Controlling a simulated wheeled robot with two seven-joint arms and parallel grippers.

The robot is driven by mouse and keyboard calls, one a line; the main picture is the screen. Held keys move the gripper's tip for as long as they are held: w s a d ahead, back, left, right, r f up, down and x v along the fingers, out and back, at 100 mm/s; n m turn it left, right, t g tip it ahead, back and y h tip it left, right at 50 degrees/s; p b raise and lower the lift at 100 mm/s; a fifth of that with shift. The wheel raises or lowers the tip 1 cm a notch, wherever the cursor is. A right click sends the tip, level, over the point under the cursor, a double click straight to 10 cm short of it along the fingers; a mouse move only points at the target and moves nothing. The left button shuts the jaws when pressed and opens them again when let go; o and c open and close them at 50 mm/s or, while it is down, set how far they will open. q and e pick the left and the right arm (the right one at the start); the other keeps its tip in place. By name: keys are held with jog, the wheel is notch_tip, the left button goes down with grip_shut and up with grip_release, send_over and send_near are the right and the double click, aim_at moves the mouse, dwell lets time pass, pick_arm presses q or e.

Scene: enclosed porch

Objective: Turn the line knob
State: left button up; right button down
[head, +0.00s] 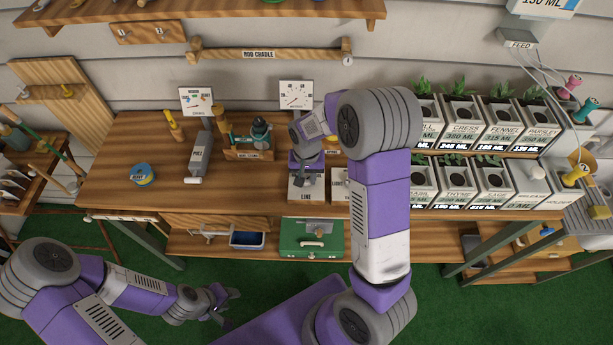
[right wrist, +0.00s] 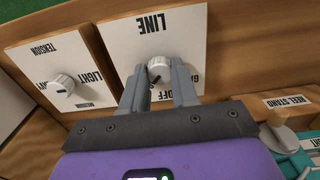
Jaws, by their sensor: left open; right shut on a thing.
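The line knob (right wrist: 158,68) is a small pale round knob on a white LINE panel (right wrist: 140,28), seen upside down in the right wrist view. My right gripper (right wrist: 159,88) has its two grey fingers on either side of the knob and is shut on it. A dark pointer mark on the knob faces the OFF lettering, which the gripper partly hides. In the head view the LINE panel (head: 297,193) is at the bench's front, under my right gripper (head: 306,172); the knob is hidden there. My left gripper (head: 224,302) is open and empty, low before the bench.
A TENSION panel (right wrist: 38,48) with a similar knob (right wrist: 62,85) is beside the LINE panel. Labelled herb pots (head: 465,177) stand at right. The left benchtop is mostly clear.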

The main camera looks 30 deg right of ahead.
aim_at(307, 179)
jog(key=shift+m, duration=0.6)
jog(key=c, duration=0.9)
grip_release()
jog(key=shift+o, duration=0.2)
notch_tip(307, 179, up, 8)
jog(key=shift+f+p, duration=0.15)
jog(key=shift+p, duration=0.25)
